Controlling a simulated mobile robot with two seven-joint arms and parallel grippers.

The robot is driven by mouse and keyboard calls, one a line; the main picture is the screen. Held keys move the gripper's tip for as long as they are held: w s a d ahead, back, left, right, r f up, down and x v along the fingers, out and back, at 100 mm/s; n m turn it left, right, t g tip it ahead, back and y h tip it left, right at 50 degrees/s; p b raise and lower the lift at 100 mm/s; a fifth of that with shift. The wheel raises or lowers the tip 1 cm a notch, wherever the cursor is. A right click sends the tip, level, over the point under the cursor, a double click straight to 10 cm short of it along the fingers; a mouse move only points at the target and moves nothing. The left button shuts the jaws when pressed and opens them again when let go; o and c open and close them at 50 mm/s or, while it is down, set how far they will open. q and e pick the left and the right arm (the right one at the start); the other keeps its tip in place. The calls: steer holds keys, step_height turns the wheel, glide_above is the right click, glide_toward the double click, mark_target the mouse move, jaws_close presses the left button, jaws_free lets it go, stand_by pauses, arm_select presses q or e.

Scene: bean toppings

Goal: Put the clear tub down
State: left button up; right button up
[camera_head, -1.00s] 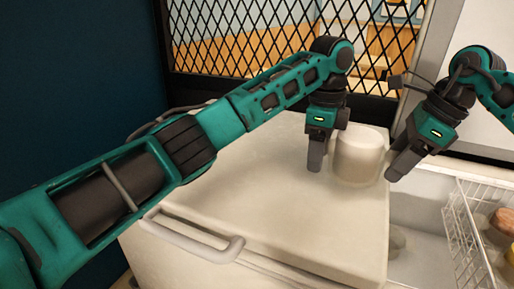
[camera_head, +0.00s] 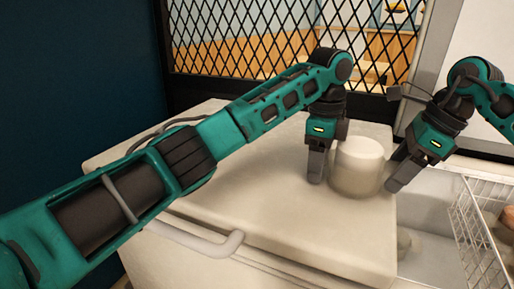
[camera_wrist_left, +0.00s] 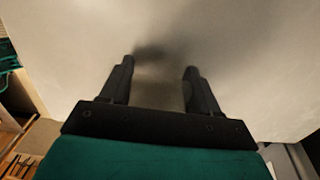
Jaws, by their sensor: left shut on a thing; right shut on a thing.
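The clear tub (camera_head: 357,168), a pale, cloudy round container, is upright over the right part of the white chest lid (camera_head: 270,205). I cannot tell whether its base touches the lid. My left gripper (camera_head: 316,170) points down at the tub's left side and is shut on it. My right gripper (camera_head: 400,178) slants in at the tub's right side and is also shut on it.
The lid is bare to the left of the tub, with a handle (camera_head: 200,240) at its front edge. A black mesh partition (camera_head: 260,45) stands behind. To the right are an open lower compartment (camera_head: 430,215) and a white wire basket (camera_head: 475,235).

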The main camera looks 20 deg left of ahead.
arm_select(q)
steer(key=shift+f, duration=0.4)
arm_select(e)
steer(key=shift+f, duration=0.4)
arm_select(q)
steer(key=o, duration=1.1)
steer(key=shift+r, duration=0.2)
steer(key=shift+c, duration=0.2)
arm_select(e)
steer(key=o, duration=1.1)
steer(key=shift+r, duration=0.15)
steer(key=shift+c, duration=0.2)
arm_select(q)
step_height(320, 180, up, 12)
steer(key=shift+f, duration=0.15)
arm_select(e)
steer(key=shift+r, duration=0.15)
steer(key=v, duration=1.1)
steer(key=shift+d+r, duration=0.25)
steer(key=shift+r, duration=0.1)
